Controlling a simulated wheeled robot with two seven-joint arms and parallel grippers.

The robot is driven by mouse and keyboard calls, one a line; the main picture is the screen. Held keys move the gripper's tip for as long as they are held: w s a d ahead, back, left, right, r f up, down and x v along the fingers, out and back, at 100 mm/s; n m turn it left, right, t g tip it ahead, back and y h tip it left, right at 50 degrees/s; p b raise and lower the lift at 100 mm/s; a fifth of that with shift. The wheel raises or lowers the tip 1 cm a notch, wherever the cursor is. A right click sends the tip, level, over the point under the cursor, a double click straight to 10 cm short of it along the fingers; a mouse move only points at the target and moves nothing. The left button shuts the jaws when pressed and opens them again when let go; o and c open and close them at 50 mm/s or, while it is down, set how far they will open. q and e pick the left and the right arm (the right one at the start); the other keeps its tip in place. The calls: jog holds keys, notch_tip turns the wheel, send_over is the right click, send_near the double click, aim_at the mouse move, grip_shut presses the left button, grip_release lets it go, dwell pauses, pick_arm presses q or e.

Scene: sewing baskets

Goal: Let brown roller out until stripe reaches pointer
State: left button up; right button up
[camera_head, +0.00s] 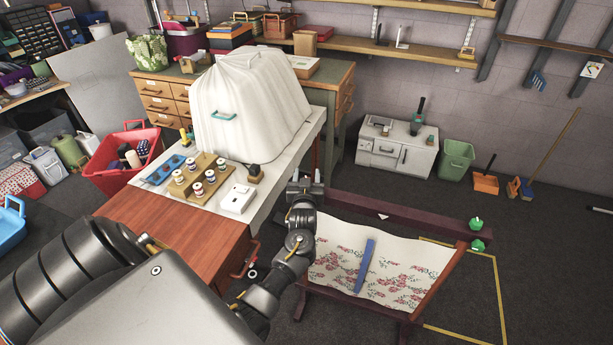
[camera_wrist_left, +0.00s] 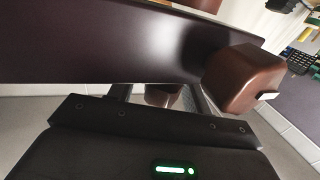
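A floral cloth (camera_head: 395,265) hangs on a low frame, with a blue stripe (camera_head: 366,264) running across it at a slant. A brown bar (camera_head: 437,282) edges the cloth at the right; I cannot tell whether it is the roller. A small white triangle, perhaps the pointer (camera_head: 383,217), sits on the dark plum beam (camera_head: 420,223) behind the cloth, apart from the stripe. My left gripper (camera_head: 305,190) is at the beam's left end. In the left wrist view, a brown block (camera_wrist_left: 240,82) is close by; a brown piece (camera_wrist_left: 162,95) shows partly between the fingers, grip unclear. My right gripper is not visible.
A wooden table (camera_head: 180,220) with spools and a white-covered object (camera_head: 250,100) stands to the left. A white cabinet (camera_head: 397,150) and green bin (camera_head: 457,160) stand at the back. Floor at the right is mostly clear.

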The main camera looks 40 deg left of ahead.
pick_arm(q)
jog(key=shift+s+d+f, duration=0.15)
jog(key=shift+s+d, duration=0.15)
jog(key=shift+s, duration=0.15)
jog(key=b+v, duration=0.2)
jog(key=v, duration=0.7)
jog(key=shift+s+d, duration=0.25)
jog(key=shift+s, duration=0.05)
